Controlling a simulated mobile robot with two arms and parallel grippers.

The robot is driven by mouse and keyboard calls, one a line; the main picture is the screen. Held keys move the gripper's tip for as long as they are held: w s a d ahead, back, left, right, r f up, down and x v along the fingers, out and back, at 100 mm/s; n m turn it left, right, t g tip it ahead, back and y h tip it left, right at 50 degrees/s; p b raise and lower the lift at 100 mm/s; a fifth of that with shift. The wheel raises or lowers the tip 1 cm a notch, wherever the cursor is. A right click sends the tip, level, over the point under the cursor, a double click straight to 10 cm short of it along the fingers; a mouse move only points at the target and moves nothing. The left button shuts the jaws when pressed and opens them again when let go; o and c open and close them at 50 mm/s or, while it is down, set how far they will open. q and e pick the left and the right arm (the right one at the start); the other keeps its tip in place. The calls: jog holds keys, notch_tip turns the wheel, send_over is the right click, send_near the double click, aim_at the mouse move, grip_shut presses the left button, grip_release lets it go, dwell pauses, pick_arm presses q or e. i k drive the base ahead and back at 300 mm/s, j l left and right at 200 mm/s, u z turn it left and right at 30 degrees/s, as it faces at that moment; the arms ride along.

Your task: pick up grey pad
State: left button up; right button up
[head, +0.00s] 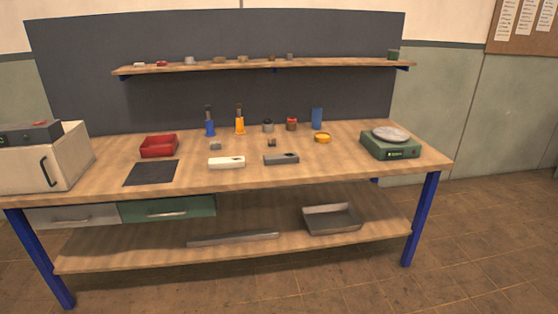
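Several grey things are on the wooden workbench, and I cannot tell for certain which is the grey pad. A thin dark grey square sheet (151,173) lies flat at the left front. A grey oblong block (281,159) lies near the middle front, beside a similar white block (227,162). A small grey piece (215,146) sits behind the white block, and another small greyish piece (272,142) sits behind the grey block. Neither of my grippers is in view.
A red tray (159,146) stands behind the sheet. A beige box (45,160) fills the bench's left end. A green scale (390,145) stands at the right. The right front of the workbench (345,170) is clear.

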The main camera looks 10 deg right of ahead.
aim_at(214, 145)
jog(key=i+l, duration=0.2)
jog(key=i, duration=0.3)
jog(key=i+l, duration=0.2)
jog(key=i, duration=0.25)
